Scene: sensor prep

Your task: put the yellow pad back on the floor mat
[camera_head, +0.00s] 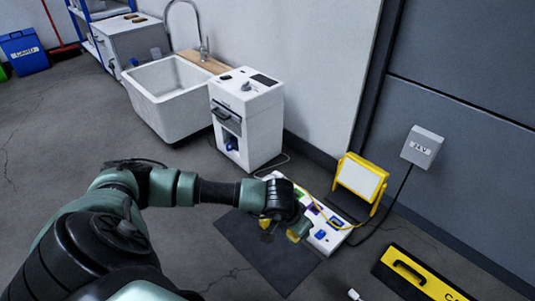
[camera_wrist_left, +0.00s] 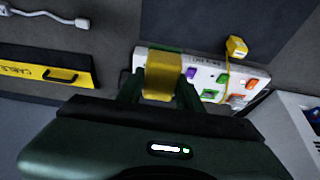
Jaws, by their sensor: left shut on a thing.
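My left gripper (camera_head: 300,230) reaches down over the right part of the dark floor mat (camera_head: 245,240), near the white socket strip. In the left wrist view, its two green fingers are shut on the yellow pad (camera_wrist_left: 163,76), which sits between the fingertips. The mat also shows at the top of that view (camera_wrist_left: 190,22). I cannot tell whether the pad touches the mat or hangs above it. My right gripper is not in view.
The white socket strip (camera_head: 322,240) carries coloured pieces beside the mat. A second yellow block (camera_wrist_left: 236,46) lies near the strip. A yellow work lamp (camera_head: 361,182) and yellow case (camera_head: 410,275) stand to the right. The white cabinet (camera_head: 262,130) is behind.

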